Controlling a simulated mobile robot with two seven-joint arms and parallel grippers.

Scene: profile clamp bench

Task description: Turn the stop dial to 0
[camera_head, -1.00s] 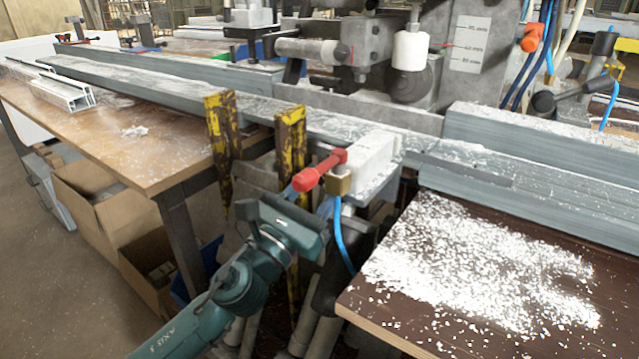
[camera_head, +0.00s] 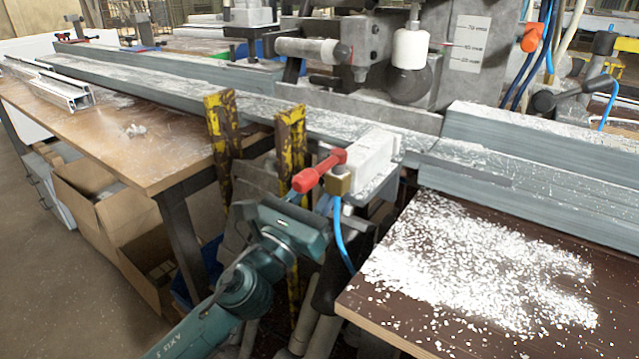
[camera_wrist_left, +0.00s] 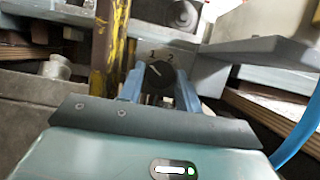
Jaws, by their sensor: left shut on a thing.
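The stop dial (camera_wrist_left: 159,74) is a small round black knob with a pale pointer line, on a grey plate under the bench. In the left wrist view the figures 1 and 2 show above it. The line slants to the upper left, toward the left of the 1. No 0 is readable; the left finger covers part of that side. My left gripper (camera_wrist_left: 160,88) has its blue fingers on both sides of the dial, shut on it. In the head view my left gripper (camera_head: 309,199) reaches below the rail, and the dial is hidden there.
A red-handled valve (camera_head: 318,171) with a blue hose sits just above my left gripper. Yellow worn posts (camera_head: 222,140) stand close on its left. A brown board (camera_head: 400,318) covered in white chips lies at right. A wooden table (camera_head: 150,168) carries pale profiles (camera_head: 62,92).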

